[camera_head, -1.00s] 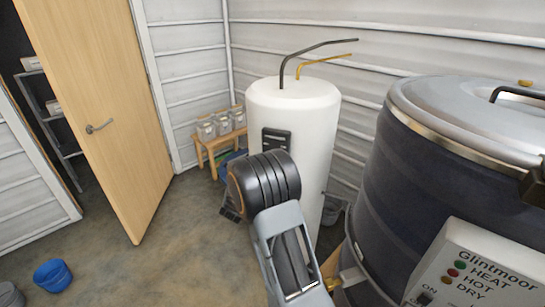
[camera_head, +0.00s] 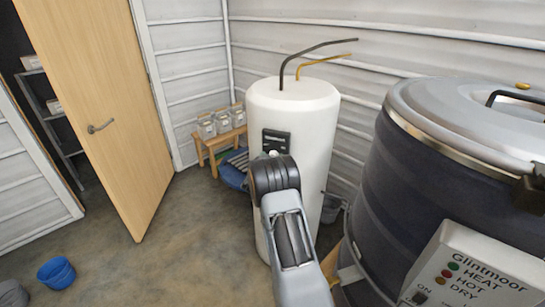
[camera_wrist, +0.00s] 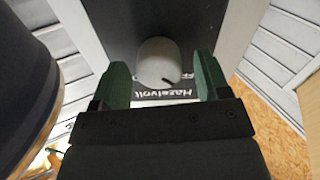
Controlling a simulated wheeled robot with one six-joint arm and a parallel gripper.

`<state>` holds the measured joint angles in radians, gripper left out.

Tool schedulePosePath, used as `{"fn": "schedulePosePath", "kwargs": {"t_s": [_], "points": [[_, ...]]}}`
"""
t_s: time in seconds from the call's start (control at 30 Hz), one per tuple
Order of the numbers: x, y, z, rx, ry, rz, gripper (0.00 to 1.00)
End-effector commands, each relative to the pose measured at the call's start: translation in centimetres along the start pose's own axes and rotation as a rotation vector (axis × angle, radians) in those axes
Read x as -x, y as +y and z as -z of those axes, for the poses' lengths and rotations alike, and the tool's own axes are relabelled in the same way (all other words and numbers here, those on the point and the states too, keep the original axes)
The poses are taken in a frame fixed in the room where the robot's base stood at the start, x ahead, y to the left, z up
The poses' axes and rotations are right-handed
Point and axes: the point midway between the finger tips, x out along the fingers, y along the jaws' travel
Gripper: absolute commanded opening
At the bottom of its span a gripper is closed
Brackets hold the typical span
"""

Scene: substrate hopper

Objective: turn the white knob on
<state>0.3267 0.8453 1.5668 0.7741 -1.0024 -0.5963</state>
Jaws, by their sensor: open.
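The white knob (camera_wrist: 157,62) is a pale rounded cap on a dark panel (camera_wrist: 202,20) in the wrist view. A short dark mark shows near its lower edge. Upside-down lettering reading Hazelvolt is just below it, with part of another word to its right. My gripper (camera_wrist: 161,80) is open, with one dark green finger on each side of the knob in the picture. Gaps show between fingers and knob; I cannot tell whether the fingertips reach its depth.
A dark vat (camera_head: 400,180) with a metal lid and a Glintmoor control box (camera_head: 470,272) stands at right. A white tank (camera_head: 310,130) stands behind my arm. The vat-like dark curved side (camera_wrist: 30,85) is close at left in the wrist view. Floor at left is mostly clear.

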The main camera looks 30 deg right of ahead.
Motion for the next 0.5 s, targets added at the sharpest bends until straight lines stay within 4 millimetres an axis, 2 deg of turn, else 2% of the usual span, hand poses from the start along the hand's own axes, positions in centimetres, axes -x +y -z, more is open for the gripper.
{"fn": "schedulePosePath", "kwargs": {"t_s": [0.4, 0.5], "points": [[-0.59, -0.01, -0.02, 0.001, 0.000, 0.001, 0.69], [-0.58, 0.00, -0.02, 0.001, 0.000, 0.001, 0.61]]}}
